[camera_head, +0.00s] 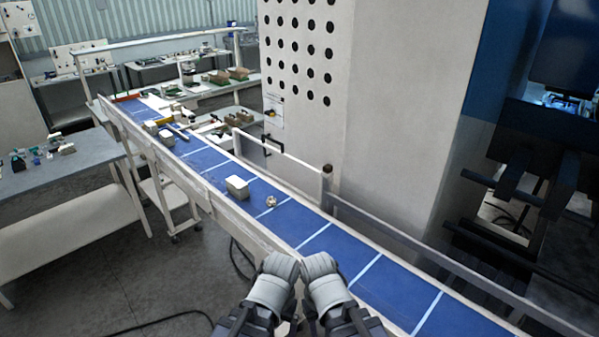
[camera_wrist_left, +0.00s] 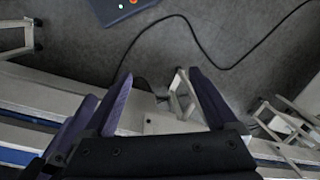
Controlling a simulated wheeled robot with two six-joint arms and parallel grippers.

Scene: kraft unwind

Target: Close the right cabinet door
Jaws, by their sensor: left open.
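A tall white cabinet-like housing (camera_head: 395,110) stands behind the conveyor, with a panel of round black holes (camera_head: 300,45) on its left face. A black handle (camera_head: 271,144) shows low near that panel. I cannot tell which part is the right cabinet door, or whether it is open. My left gripper (camera_head: 275,277) is low in front of the conveyor, apart from the housing. In the left wrist view its two fingers (camera_wrist_left: 158,76) are spread with nothing between them. My right gripper (camera_head: 324,277) is close beside the left; its fingers are not clear.
A blue conveyor (camera_head: 325,240) with pale rails runs diagonally across the front, between me and the housing. A small box (camera_head: 237,187) and a small round part (camera_head: 271,201) lie on it. A grey table (camera_head: 70,165) stands left. A cable (camera_wrist_left: 235,60) lies on the floor.

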